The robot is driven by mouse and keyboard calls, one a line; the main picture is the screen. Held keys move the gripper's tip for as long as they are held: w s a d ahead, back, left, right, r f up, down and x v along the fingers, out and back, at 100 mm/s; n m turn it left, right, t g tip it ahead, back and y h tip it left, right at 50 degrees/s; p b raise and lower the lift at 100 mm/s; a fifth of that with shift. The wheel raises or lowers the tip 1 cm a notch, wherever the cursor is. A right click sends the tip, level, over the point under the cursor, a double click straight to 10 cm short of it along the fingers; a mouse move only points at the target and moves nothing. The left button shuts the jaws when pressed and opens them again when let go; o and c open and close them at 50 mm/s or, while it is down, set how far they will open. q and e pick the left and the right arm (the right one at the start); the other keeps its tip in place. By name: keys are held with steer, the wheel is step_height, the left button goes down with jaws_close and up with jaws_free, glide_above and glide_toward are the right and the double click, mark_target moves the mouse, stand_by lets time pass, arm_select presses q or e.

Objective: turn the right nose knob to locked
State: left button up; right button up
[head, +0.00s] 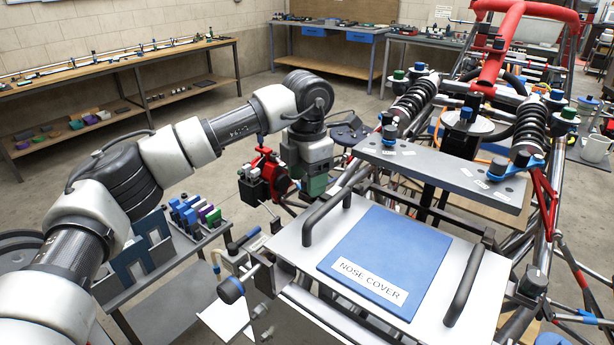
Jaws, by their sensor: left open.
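The nose cover (455,258) is a pale panel with a blue pad lettered NOSE COVER and two dark handles. It lies across the front of the tube chassis. A blue-capped knob, the right nose knob (532,283), sits beside the panel's right edge; its turn position is too small to tell. A matching blue knob (231,290) is at the panel's left front corner. My left gripper (315,186) is open, beyond the panel's far left corner and well away from the right knob. Its fingertips are hard to make out. My right gripper is out of view.
Coil-over shocks (415,98) and red tubes (500,40) rise beyond. A parts cart (170,260) stands at left. A white mug (596,148) is at far right.

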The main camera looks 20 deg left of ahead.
arm_select(q)
step_height(320, 180, up, 11)
steer(key=b, duration=0.1)
stand_by(0.4)
steer(key=shift+f, duration=0.2)
